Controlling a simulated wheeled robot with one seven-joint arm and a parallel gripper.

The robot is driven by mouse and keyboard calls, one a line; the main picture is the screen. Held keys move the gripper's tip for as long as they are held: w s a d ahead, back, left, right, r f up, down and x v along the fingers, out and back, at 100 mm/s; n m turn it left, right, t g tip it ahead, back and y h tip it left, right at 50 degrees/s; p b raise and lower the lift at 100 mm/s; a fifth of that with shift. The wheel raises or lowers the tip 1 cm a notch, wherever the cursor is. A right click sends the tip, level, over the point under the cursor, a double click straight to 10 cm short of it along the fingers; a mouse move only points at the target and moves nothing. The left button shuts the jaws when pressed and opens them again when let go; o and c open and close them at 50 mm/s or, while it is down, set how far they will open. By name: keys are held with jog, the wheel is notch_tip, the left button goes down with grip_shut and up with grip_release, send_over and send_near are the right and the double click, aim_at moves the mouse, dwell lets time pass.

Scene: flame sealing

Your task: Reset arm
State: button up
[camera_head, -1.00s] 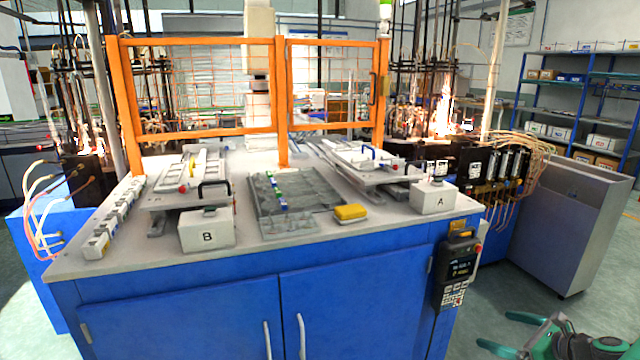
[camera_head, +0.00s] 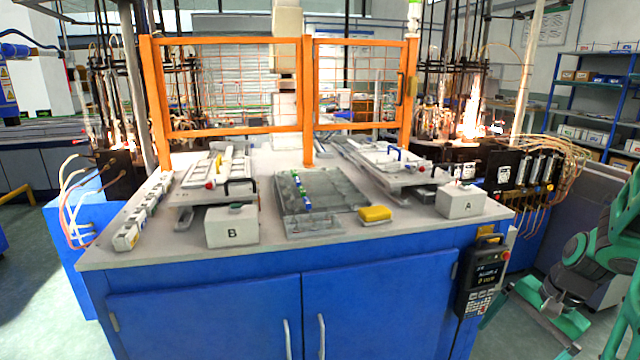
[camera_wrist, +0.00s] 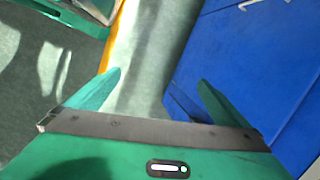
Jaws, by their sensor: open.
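My gripper (camera_wrist: 153,92) is open in the wrist view, its two green fingers apart with nothing between them. Beyond them show the pale green floor and the blue front of the workbench. In the head view my green arm comes in at the lower right, beside the right end of the blue workbench (camera_head: 245,315). The gripper end (camera_head: 548,318) is low there, below the tabletop and apart from the things on it.
Box B (camera_head: 232,227), box A (camera_head: 460,201) and a yellow block (camera_head: 375,214) stand on the tabletop. A handheld controller (camera_head: 482,283) hangs on the bench's right front. An orange mesh frame (camera_head: 308,100) stands behind. Open floor lies at the left.

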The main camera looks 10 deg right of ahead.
jog(key=s+a+r+n+g+h, duration=0.1)
jog(key=s+a+r+n, duration=0.2)
jog(key=s+r, duration=0.2)
jog(key=s+a+r+n+g+h, duration=0.1)
jog(key=s+a+r+n, duration=0.3)
jog(key=s+r, duration=0.2)
jog(key=shift+s+n, duration=0.3)
jog(key=shift+s, duration=0.5)
jog(key=shift+w+f, duration=0.25)
jog(key=shift+w, duration=0.4)
